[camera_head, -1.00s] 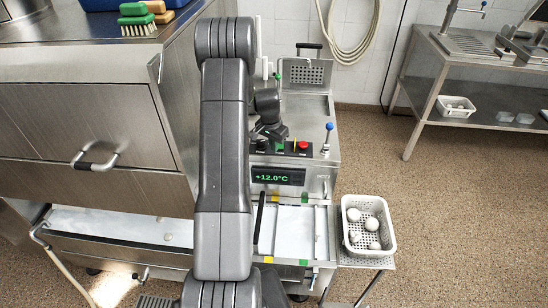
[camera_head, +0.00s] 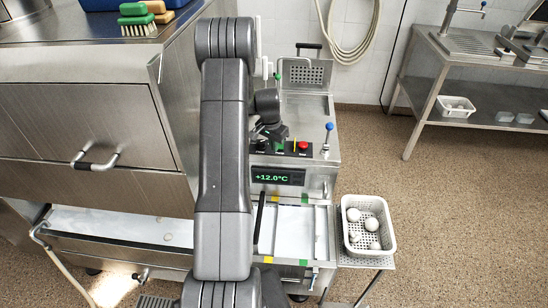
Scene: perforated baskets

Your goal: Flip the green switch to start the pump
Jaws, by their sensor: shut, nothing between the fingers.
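The green switch (camera_head: 280,148) is a small green patch on the black control panel of the steel machine (camera_head: 318,176). My gripper (camera_head: 277,138) is shut and empty, right at the panel just above the green switch. At this size I cannot tell whether the fingers touch the switch, or which way the switch is set. My arm covers the left part of the machine and some of the panel.
A red button (camera_head: 303,146) sits just right of the switch. A blue-knobbed lever (camera_head: 329,127) stands at the machine's right edge. A green display (camera_head: 278,177) reads +12.0°C. A perforated basket (camera_head: 387,235) with several white balls is at lower right. Open floor lies beyond.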

